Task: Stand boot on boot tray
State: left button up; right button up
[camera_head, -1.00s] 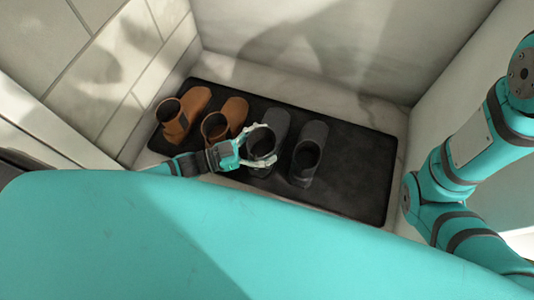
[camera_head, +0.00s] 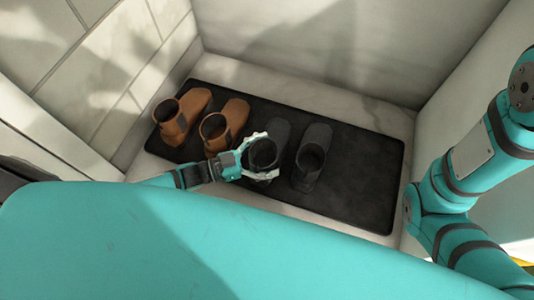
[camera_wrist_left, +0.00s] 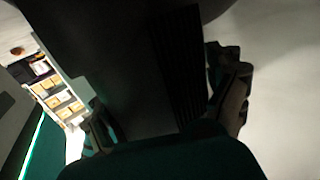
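The black boot tray (camera_head: 365,180) lies on the pale floor. A dark grey boot (camera_head: 279,131) stands upright over its front middle part, toe toward the back. My left gripper (camera_head: 264,157) has its pale fingers on both sides of this boot's shaft and is shut on it. Whether the sole rests fully on the tray is hidden. A second dark boot (camera_head: 316,136) stands just to the right, a narrow gap away. In the left wrist view, the dark boot (camera_wrist_left: 130,60) fills the middle between the fingers. My right gripper is out of view.
Two brown boots (camera_head: 196,99) (camera_head: 236,110) stand upright on the tray's left part. The tray's right part is bare. White walls close in behind and at the right, a tiled wall at the left. Shelving with boxes (camera_wrist_left: 60,95) shows in the left wrist view.

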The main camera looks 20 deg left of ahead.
pick_arm(q)
jog(key=shift+o, duration=0.4)
jog(key=shift+r, duration=0.1)
jog(key=shift+r, duration=0.2)
jog(key=p+v, duration=0.4)
jog(key=v, duration=0.8)
jog(key=shift+p, duration=0.35)
